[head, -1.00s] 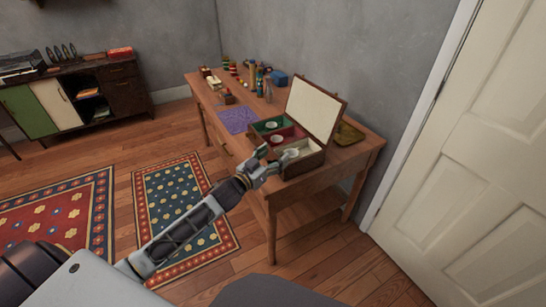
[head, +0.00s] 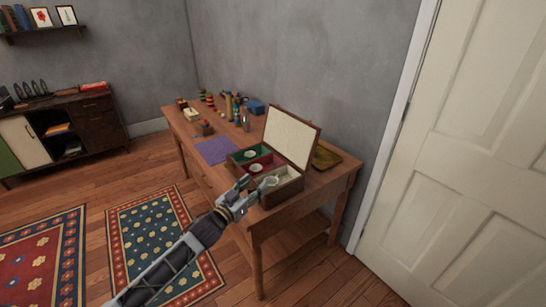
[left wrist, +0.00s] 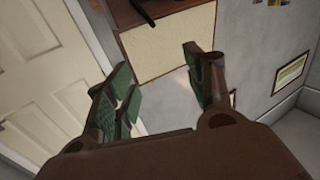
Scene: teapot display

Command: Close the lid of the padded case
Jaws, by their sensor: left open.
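The padded case (head: 290,190) stands on the wooden table near its right end. Its lid (head: 290,137) is open and upright, leaning back a little, with its cream lining facing me. Inside are green, red and cream compartments with small white items in them. My left gripper (head: 243,192) is open at the case's front left edge, in front of the compartments; I cannot tell whether it touches. In the left wrist view the open fingers (left wrist: 160,82) show green pads with nothing between them, and the cream lid lining (left wrist: 170,45) lies beyond. My right gripper is not seen.
The table (head: 330,185) also holds a purple cloth (head: 215,150) left of the case, a dark yellow-brown item (head: 326,157) right of the lid, and several small items at the back left. A grey wall stands close behind; a white door (head: 465,150) is at right.

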